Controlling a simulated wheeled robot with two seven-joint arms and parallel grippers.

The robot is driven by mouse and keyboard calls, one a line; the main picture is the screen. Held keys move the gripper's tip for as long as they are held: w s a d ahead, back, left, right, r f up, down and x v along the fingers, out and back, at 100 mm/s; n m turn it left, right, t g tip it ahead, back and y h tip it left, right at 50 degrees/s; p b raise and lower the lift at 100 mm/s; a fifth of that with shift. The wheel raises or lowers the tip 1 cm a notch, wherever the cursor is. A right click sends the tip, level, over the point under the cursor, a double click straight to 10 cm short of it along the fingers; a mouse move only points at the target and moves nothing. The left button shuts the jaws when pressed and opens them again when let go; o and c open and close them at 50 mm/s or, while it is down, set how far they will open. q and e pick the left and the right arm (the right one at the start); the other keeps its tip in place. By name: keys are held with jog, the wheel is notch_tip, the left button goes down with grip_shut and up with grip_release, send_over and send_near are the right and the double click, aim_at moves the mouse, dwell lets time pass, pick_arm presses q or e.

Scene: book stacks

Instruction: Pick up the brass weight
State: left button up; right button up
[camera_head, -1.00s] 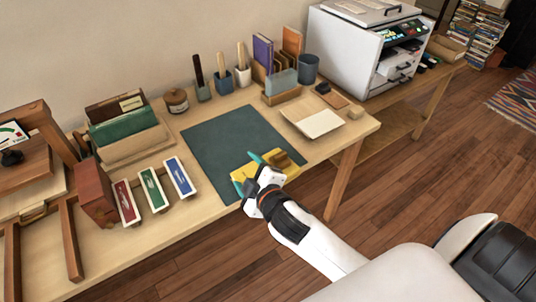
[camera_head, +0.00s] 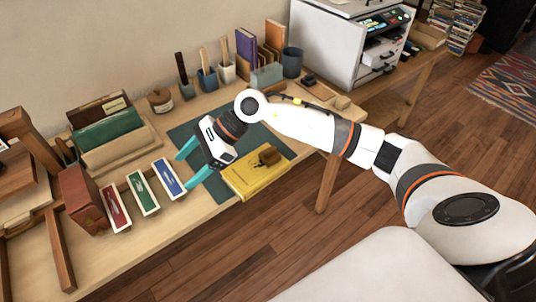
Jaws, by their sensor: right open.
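A small brown, brass-like weight (camera_head: 269,155) sits on the far right part of a yellow book (camera_head: 258,179). The book lies on the dark green mat (camera_head: 188,133) at the table's front edge. My right gripper (camera_head: 190,164) has teal fingers spread open and empty. It is over the mat's left side, left of the yellow book and apart from the weight. My right arm reaches in from the right and covers part of the mat. My left gripper is not in view.
Red, green and blue boxes (camera_head: 169,178) stand just left of my right gripper. Behind the mat are brush holders (camera_head: 207,79), a book rack (camera_head: 266,78) and a dark cup (camera_head: 292,62). A white printer (camera_head: 335,45) stands at the back right.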

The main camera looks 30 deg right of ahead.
jog(key=w+d+f+n+h, duration=0.25)
jog(key=d+h, duration=0.35)
jog(key=d, duration=0.7)
notch_tip(320, 180, up, 3)
jog(key=g+h, duration=0.2)
jog(key=h, duration=0.2)
send_over(270, 149)
jog(key=shift+m+h, duration=0.25)
jog(key=shift+h, duration=0.05)
notch_tip(270, 149, down, 6)
jog(key=shift+w+f+p, duration=0.15)
jog(key=shift+p, duration=0.4)
notch_tip(270, 149, down, 5)
jog(key=shift+r+p, duration=0.1)
jog(key=shift+p, duration=0.6)
jog(key=shift+f, duration=0.55)
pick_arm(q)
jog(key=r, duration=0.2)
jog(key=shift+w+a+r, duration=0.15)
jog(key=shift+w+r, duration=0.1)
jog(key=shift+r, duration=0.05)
pick_arm(e)
jog(key=shift+r, duration=0.1)
jog(key=c, duration=1.4)
